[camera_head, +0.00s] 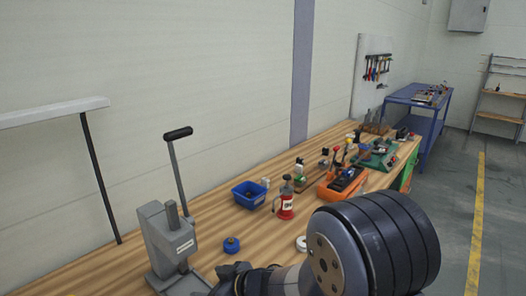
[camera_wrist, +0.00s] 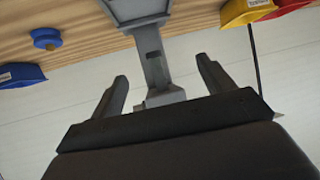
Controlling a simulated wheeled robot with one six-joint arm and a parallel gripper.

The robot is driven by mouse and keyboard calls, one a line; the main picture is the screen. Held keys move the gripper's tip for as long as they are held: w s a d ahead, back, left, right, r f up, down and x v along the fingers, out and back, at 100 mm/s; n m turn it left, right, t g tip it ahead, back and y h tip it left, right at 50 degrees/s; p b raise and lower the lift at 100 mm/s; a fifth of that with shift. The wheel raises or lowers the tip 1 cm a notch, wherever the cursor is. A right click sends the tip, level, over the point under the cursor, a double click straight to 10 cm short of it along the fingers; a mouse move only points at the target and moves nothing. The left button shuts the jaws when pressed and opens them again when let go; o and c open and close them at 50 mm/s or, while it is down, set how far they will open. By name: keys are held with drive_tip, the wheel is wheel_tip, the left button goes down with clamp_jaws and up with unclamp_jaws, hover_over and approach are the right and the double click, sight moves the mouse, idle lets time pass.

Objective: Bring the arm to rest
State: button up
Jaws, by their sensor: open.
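My gripper (camera_wrist: 162,68) shows in the wrist view with its two dark fingers apart and nothing between them. Behind the fingers in that view stands a grey press (camera_wrist: 140,10), which appears upside down; I cannot tell the gap to it. In the head view the press (camera_head: 166,240), with its long black-handled lever, stands at the front left of the bench. My arm (camera_head: 370,245) fills the lower right of the head view. It reaches left, low, toward the press, and its end is partly cut off by the bottom edge.
The wooden bench (camera_head: 210,215) runs along the wall. On it are a blue spool (camera_head: 231,244), a white ring (camera_head: 301,243), a red bottle (camera_head: 286,206), a blue bin (camera_head: 249,195) and an orange toolbox (camera_head: 330,192). Open floor (camera_head: 450,225) lies to the right.

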wheel_tip(320, 180, down, 3)
drive_tip(key=shift+s+a+r+b, duration=0.1)
drive_tip(key=shift+a+r+b, duration=0.05)
drive_tip(key=shift+b, duration=0.25)
